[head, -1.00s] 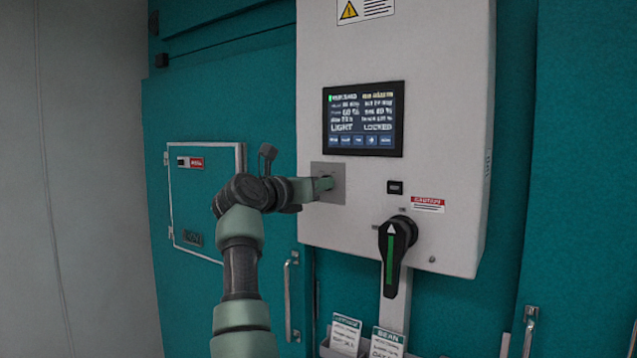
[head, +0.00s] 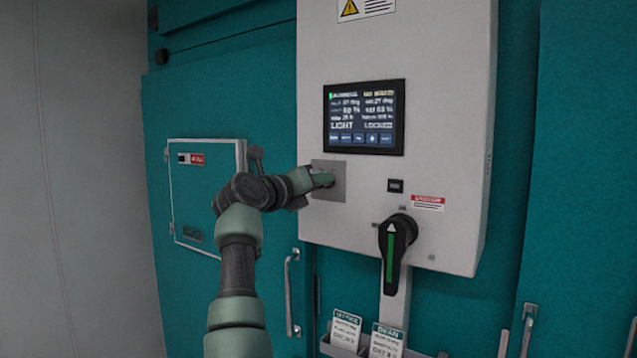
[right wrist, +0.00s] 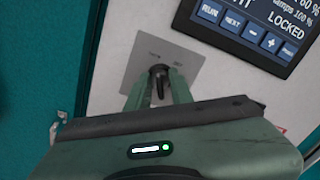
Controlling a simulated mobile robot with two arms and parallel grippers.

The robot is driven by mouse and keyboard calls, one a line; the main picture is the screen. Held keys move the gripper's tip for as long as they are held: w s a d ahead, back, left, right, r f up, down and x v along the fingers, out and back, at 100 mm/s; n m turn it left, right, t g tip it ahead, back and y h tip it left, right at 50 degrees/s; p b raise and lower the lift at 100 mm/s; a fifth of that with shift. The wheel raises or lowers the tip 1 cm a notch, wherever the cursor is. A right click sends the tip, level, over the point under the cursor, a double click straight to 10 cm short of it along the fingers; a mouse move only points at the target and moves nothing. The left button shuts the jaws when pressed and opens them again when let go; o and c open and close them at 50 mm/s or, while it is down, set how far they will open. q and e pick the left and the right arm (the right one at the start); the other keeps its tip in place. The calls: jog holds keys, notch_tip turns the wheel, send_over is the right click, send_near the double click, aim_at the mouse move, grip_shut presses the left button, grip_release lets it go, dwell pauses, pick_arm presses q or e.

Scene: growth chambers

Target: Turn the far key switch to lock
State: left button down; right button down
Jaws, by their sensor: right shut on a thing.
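The key switch sits on a grey square plate (head: 340,195) below the screen on the white control box. In the right wrist view, the black key (right wrist: 159,72) stands on this plate (right wrist: 185,62) between two small labels too blurred to read. My right gripper (head: 327,179) is at the plate, its fingers closed on the key; it also shows in the right wrist view (right wrist: 158,88). The fingers hide part of the key, so its exact angle is hard to tell. The screen (head: 364,117) shows LIGHT and LOCKED. My left gripper is out of view.
A black rotary handle (head: 396,250) with a green stripe projects from the box, lower right of the plate. A small black button or display (head: 395,186) is above it. Card holders (head: 345,332) stand below. A teal hatch (head: 207,200) is behind my arm.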

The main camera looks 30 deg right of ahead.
jog(key=shift+r, duration=0.1)
jog(key=c, duration=1.6)
grip_release()
jog(key=shift+a, duration=0.1)
jog(key=shift+s+a+f+b, duration=0.1)
jog(key=shift+a+f+b, duration=0.1)
jog(key=shift+a+b, duration=0.1)
jog(key=b+v, duration=0.3)
jog(key=v, duration=0.4)
jog(key=shift+r+b, duration=0.1)
jog(key=shift+b, duration=0.2)
